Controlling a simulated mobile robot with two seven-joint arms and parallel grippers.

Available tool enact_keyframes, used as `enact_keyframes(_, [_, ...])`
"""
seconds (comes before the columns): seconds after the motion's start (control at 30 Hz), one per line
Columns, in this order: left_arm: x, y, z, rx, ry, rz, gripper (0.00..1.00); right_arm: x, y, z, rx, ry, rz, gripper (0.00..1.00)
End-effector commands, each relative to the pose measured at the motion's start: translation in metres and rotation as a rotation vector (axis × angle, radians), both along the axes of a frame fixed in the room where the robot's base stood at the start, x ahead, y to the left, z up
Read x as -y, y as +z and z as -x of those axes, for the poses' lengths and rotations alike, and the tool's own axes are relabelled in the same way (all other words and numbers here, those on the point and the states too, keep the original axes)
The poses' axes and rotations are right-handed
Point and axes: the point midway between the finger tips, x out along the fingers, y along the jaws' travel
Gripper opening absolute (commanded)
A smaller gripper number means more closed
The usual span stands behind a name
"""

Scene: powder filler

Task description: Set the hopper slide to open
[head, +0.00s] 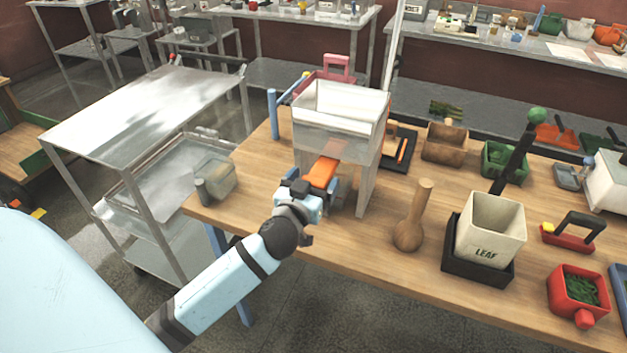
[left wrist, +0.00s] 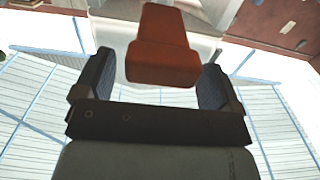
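The hopper (head: 340,115) is a pale box on legs standing on the wooden table. Its orange slide handle (head: 325,171) sticks out of the front, below the box, toward my left arm. My left gripper (head: 318,188) is at the handle's near end. In the left wrist view the handle (left wrist: 162,60) lies between the two dark fingers of the left gripper (left wrist: 157,72). A gap shows beside the left finger; the right finger is very close to the handle, and I cannot tell whether it touches. The slide plate inside is hidden. My right gripper is out of view.
A wooden pestle-like tool (head: 410,225) and a bin marked LEAF (head: 490,228) on a black base stand to the right. A metal cart (head: 150,105) is left of the table.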

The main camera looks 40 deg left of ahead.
Motion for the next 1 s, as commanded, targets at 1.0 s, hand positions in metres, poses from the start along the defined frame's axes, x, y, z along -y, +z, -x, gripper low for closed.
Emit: enact_keyframes(1.0, [0.031,-0.001,0.131,0.0,0.002,0.001,0.89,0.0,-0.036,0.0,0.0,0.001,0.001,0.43])
